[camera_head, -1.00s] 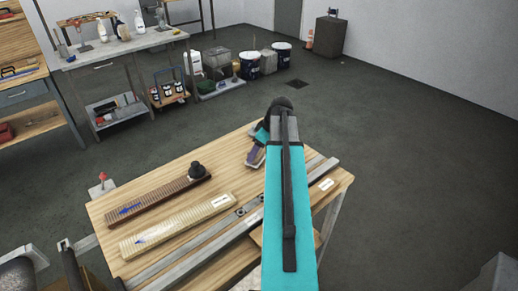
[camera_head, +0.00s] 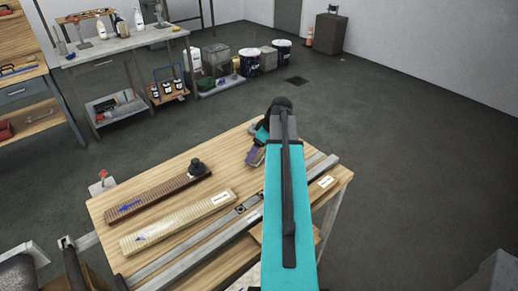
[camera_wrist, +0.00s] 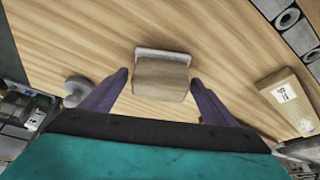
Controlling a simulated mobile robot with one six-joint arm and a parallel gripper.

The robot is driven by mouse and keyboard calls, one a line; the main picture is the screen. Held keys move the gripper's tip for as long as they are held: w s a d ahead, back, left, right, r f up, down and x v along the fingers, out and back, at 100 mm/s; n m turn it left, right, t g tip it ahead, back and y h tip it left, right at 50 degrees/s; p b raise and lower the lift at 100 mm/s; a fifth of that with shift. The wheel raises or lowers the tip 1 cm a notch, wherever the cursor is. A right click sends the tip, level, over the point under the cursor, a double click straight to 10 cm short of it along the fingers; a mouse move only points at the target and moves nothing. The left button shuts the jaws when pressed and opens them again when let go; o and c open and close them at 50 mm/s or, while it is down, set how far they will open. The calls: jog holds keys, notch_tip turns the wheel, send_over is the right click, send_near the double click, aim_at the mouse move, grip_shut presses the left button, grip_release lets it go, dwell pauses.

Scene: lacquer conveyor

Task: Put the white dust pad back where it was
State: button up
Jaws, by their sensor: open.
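In the wrist view, a wooden-looking block with a pale white-grey pad (camera_wrist: 162,53) along its far edge sits on the wood table top (camera_wrist: 80,45). I take this as the white dust pad. My gripper (camera_wrist: 159,77) is open, with one purple finger on each side of the block (camera_wrist: 160,82); I see gaps, so it is not clamped. In the head view, my gripper (camera_head: 255,155) is low over the table's far right part, and the pad is mostly hidden by it.
A dark ribbed strip (camera_head: 150,200) with a black knob (camera_head: 197,167) and a pale ribbed strip (camera_head: 175,222) lie left of my arm. A metal rail (camera_head: 200,245) runs along the near side. A labelled pale block shows at right in the wrist view (camera_wrist: 288,103).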

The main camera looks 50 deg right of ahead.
jog(key=shift+r, duration=0.25)
jog(key=b+v, duration=0.3)
jog(key=v, duration=0.9)
jog(key=shift+f, duration=0.1)
dwell(1.0)
